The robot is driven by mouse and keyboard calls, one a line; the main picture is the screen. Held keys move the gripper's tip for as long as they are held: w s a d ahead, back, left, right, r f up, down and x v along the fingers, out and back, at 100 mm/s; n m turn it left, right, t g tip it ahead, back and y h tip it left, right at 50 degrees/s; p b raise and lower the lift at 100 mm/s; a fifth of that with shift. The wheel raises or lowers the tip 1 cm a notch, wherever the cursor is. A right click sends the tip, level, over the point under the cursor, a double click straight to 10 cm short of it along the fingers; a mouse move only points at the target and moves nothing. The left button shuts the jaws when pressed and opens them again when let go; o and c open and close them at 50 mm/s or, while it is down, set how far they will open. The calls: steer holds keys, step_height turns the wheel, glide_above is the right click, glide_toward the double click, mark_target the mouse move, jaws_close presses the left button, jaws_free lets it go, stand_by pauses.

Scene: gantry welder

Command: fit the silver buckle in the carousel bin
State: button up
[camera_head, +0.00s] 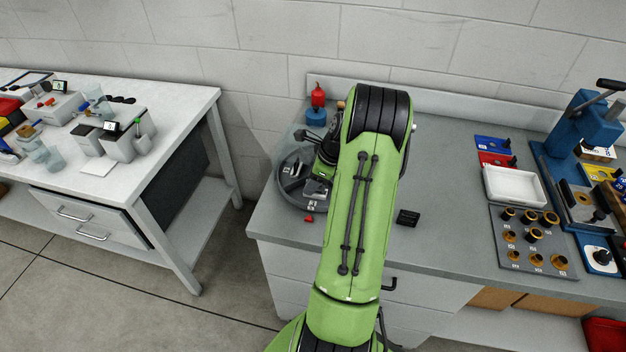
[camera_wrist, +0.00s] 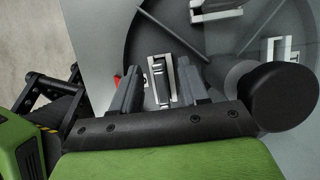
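The carousel bin is a round dark grey tray (camera_head: 287,203) with dividers, on the bench to the left of my arm in the head view; its floor and walls also fill much of the wrist view (camera_wrist: 240,72). A silver buckle (camera_wrist: 161,82) lies between my two fingers in the wrist view, low in the tray. My gripper (camera_wrist: 160,66) is over the bin with its fingers either side of this buckle, with narrow gaps seeming to show. Similar silver pieces (camera_wrist: 281,48) sit in other compartments. In the head view my arm hides most of my gripper.
A small red piece (camera_head: 308,218) lies on the bench just outside the bin. A red and blue bottle (camera_head: 317,104) stands behind it. A black block (camera_head: 408,217) lies right of my arm. A white tray (camera_head: 515,186) and a plate of brass-ringed pegs (camera_head: 530,240) are farther right.

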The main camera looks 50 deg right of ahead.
steer(key=p+v, duration=0.4)
steer(key=v, duration=1.2)
steer(key=shift+f, duration=0.1)
steer(key=w+a+r+n+h, duration=0.1)
steer(key=w+a+r+n, duration=0.15)
steer(key=a+n, duration=0.35)
steer(key=w+a+r+n+g, duration=0.1)
steer(key=a+r+n, duration=0.25)
steer(key=a, duration=0.55)
steer(key=w+a+r+n+h, duration=0.1)
steer(key=w+a+r+n, duration=0.1)
steer(key=a+r+n, duration=0.4)
steer(key=s+a+f+n+t, duration=0.1)
steer(key=s+a+n+t, duration=0.1)
steer(key=s+a+n, duration=1.1)
steer(key=a+n, duration=0.2)
steer(key=a, duration=0.1)
steer(key=shift+f+n+t, duration=0.3)
steer(key=shift+f+n, duration=0.05)
steer(key=shift+f, duration=0.05)
